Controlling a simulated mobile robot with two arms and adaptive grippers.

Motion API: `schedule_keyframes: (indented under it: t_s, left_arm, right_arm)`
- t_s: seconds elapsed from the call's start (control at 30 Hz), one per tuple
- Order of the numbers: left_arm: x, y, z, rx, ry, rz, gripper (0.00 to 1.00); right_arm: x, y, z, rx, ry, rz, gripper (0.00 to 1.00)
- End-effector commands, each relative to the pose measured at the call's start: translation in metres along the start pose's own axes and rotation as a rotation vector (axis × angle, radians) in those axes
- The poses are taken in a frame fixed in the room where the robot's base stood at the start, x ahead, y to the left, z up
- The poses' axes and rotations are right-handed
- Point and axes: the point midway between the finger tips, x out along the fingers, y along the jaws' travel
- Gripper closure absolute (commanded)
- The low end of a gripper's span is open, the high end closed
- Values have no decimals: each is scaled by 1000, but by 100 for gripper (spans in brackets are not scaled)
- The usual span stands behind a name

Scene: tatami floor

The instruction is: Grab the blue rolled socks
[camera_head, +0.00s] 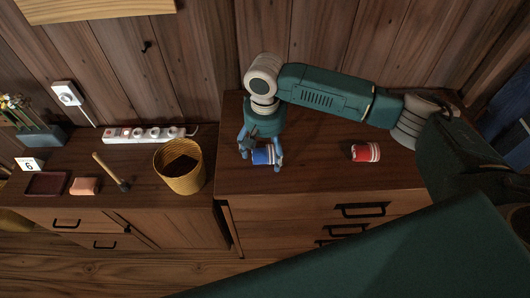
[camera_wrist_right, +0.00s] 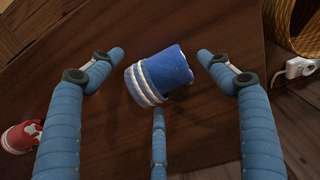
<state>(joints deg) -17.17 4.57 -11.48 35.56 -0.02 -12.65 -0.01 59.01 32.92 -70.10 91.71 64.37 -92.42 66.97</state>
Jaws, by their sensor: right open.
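The blue rolled socks (camera_head: 263,155) lie on the wooden dresser top (camera_head: 310,178), near its left side. In the right wrist view the blue rolled socks (camera_wrist_right: 166,72) show white stripes at one end and sit between the spread fingers. My right gripper (camera_head: 260,157) is open around the socks from above. In the right wrist view my right gripper (camera_wrist_right: 158,75) has a finger on each side with gaps to the socks, and a third finger below them. I cannot tell whether that third finger touches them. My left gripper is not in view.
Red rolled socks (camera_head: 366,152) with white stripes lie to the right on the dresser. A wicker basket (camera_head: 181,168) stands on the lower cabinet to the left, near a mallet (camera_head: 110,171), a power strip (camera_head: 150,134) and a sponge-like block (camera_head: 85,186). A plank wall stands behind.

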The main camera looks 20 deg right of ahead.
Motion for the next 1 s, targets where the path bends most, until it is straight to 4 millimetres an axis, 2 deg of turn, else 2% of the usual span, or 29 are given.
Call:
schedule_keyframes:
  t_s: [0.03, 0.07, 0.2, 0.27, 0.73, 0.87, 1.0]
  left_arm:
    - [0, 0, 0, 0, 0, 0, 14]
    - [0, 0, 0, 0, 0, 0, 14]
    - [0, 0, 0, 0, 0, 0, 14]
    - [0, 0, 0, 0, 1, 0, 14]
    - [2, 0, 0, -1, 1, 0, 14]
    - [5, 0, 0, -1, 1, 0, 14]
    - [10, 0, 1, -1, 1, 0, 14]
  right_arm:
    - [0, 0, 0, 0, 0, 0, 22]
    - [0, 0, 0, 0, 0, 0, 26]
    - [0, 0, 0, 0, 0, 0, 54]
    - [0, 0, 0, 0, 0, 0, 63]
    - [-6, -1, -1, 0, 2, -2, 63]
    - [-19, -1, -1, -1, 3, -4, 63]
    - [-46, -2, -2, -2, 5, -4, 63]
